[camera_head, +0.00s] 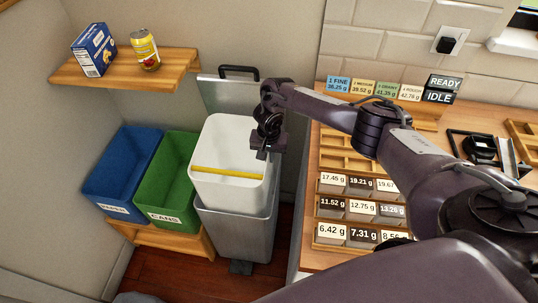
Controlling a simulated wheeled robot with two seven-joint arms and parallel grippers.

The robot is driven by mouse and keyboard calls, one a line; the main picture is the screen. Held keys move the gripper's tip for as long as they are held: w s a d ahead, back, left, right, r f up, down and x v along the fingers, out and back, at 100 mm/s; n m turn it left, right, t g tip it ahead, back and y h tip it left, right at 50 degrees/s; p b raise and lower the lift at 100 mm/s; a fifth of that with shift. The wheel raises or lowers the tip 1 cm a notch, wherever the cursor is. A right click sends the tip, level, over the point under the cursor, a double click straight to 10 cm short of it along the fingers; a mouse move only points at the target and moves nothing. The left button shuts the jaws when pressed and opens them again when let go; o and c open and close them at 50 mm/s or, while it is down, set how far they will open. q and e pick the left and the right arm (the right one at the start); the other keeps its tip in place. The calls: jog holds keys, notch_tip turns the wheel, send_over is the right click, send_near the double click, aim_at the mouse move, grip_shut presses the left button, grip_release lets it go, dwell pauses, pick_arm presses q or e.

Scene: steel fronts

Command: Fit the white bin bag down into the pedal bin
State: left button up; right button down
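The white bin bag (228,150) stands up out of the grey pedal bin (236,228), its upper part well above the bin's rim. It looks box-shaped, with a yellow band (228,173) across its front. The bin's lid (226,93) is raised behind it, with a dark handle on top. My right gripper (264,153) is at the bag's right upper edge, reaching in from the right. Its fingertips are small and dark here, so I cannot tell whether they grip the edge. The bag's lower part is hidden inside the bin. My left gripper is not in view.
Blue (122,172) and green (168,178) bins stand left of the pedal bin. A wooden shelf (125,72) above holds a blue box (94,50) and a yellow can (145,50). The counter (316,222) at right holds wooden trays and weight labels.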

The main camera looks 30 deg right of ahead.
jog(key=shift+w+d+f+b, duration=0.1)
jog(key=shift+w+f+b, duration=0.05)
jog(key=shift+f+b, duration=0.9)
jog(key=shift+w+d+f+b, duration=0.1)
jog(key=shift+f+b, duration=0.55)
jog(key=shift+f, duration=0.65)
jog(key=c, duration=1.6)
grip_release()
jog(key=shift+o, duration=0.2)
notch_tip(320, 180, up, 8)
jog(key=shift+s+a+f+p, duration=0.1)
jog(key=shift+s+a+p, duration=0.05)
jog(key=shift+p, duration=0.4)
